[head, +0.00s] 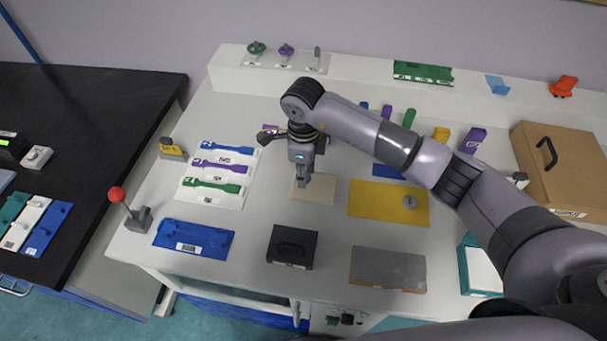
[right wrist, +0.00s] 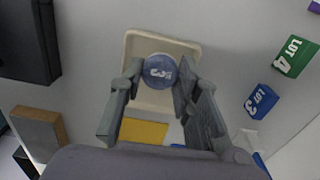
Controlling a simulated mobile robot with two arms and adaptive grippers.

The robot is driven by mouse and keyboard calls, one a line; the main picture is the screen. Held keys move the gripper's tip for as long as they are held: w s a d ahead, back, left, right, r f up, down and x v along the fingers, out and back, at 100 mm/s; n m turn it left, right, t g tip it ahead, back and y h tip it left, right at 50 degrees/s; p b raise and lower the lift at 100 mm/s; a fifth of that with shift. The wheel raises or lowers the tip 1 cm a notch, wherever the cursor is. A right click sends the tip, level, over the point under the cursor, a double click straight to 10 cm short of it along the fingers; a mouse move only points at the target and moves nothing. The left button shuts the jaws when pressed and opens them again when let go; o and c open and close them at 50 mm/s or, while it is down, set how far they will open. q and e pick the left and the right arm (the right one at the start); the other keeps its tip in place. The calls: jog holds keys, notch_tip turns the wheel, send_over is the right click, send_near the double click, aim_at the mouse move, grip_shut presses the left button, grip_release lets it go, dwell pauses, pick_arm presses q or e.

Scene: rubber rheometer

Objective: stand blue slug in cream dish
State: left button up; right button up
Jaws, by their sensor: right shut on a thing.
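The cream dish (head: 322,191) lies on the bench near its middle and also shows in the right wrist view (right wrist: 152,103). My right gripper (head: 302,182) points down over the dish. In the right wrist view its fingers (right wrist: 158,84) are shut on the blue slug (right wrist: 158,68), whose round labelled end faces the camera. The slug overlaps the dish in that view; whether it touches the dish floor is hidden. In the head view the fingers mostly hide the slug. My left gripper is not in view.
A yellow mat (head: 378,205) with a grey round piece (head: 410,202) lies right of the dish. A black box (head: 292,248) and a grey plate (head: 388,269) are in front. Purple and green specimen trays stand left. A cardboard box (head: 565,175) stands far right.

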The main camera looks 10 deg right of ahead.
notch_tip(320, 180, down, 2)
jog(key=shift+f, duration=0.15)
jog(key=shift+f, duration=0.25)
jog(key=o, duration=0.6)
jog(key=shift+r, duration=0.1)
